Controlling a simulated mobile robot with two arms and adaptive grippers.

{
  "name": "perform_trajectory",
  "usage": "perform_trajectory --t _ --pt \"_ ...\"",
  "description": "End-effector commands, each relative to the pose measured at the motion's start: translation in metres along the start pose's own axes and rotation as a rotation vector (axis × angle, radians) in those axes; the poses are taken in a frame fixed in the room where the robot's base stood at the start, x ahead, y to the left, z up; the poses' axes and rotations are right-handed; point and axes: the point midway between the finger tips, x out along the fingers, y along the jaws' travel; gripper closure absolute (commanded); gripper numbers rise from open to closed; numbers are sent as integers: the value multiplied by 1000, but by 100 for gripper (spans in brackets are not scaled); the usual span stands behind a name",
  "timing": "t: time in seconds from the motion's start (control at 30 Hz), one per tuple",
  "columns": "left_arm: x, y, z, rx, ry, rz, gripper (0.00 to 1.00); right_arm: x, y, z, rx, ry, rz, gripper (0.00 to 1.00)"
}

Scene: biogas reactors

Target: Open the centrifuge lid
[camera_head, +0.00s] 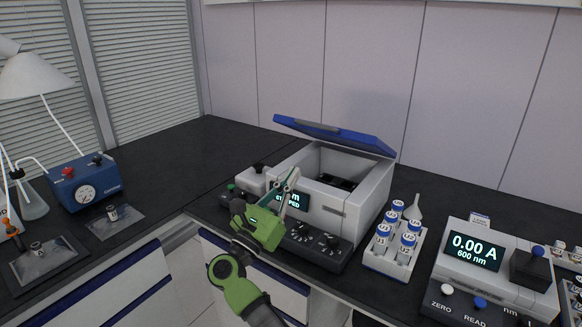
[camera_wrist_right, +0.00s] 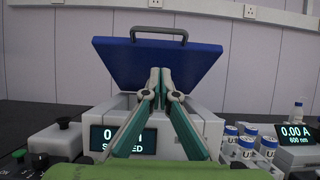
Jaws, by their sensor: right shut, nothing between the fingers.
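The centrifuge (camera_head: 366,203) is a light grey box on the dark bench, with a dark chamber showing inside. Its blue lid (camera_head: 340,136) is raised and tilted back, hinged at the rear. In the right wrist view the lid (camera_wrist_right: 200,62) stands up behind my fingers, with a grey handle (camera_wrist_right: 158,32) on its upper edge. My right gripper (camera_head: 294,174) is shut and empty, in front of the centrifuge's front face and partly covering its display (camera_wrist_right: 120,141). In the right wrist view the fingertips (camera_wrist_right: 160,75) overlap the lid; contact cannot be told. My left gripper is not in view.
A white rack of blue-capped tubes (camera_head: 376,256) stands right of the centrifuge. A photometer (camera_head: 505,262) reading 0.00 A is further right. A blue pump with a gauge (camera_head: 82,188) and small trays are at left. The bench behind the pump is clear.

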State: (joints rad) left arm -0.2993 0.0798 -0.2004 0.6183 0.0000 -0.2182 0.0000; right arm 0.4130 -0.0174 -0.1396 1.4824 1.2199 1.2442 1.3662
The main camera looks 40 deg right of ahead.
Motion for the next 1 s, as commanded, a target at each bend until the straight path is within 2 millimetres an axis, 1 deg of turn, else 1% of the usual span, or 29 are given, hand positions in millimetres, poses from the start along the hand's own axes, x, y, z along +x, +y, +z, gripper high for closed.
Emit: perform_trajectory --t 0.03,0.2,0.3,0.4,0.5,0.63,1.0 --pt "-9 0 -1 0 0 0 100 15 -1 5 -2 -4 -3 100" --pt "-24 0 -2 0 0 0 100 53 -1 6 -2 -4 -2 100" --pt "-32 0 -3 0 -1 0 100 73 -1 5 -3 -4 -2 100" --pt "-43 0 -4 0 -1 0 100 84 0 18 1 -3 -1 100" --pt "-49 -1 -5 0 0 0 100 92 0 24 1 -1 -1 100" --pt "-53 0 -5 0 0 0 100 97 0 29 1 -1 -1 100" --pt "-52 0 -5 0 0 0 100 98 0 29 0 0 0 100"
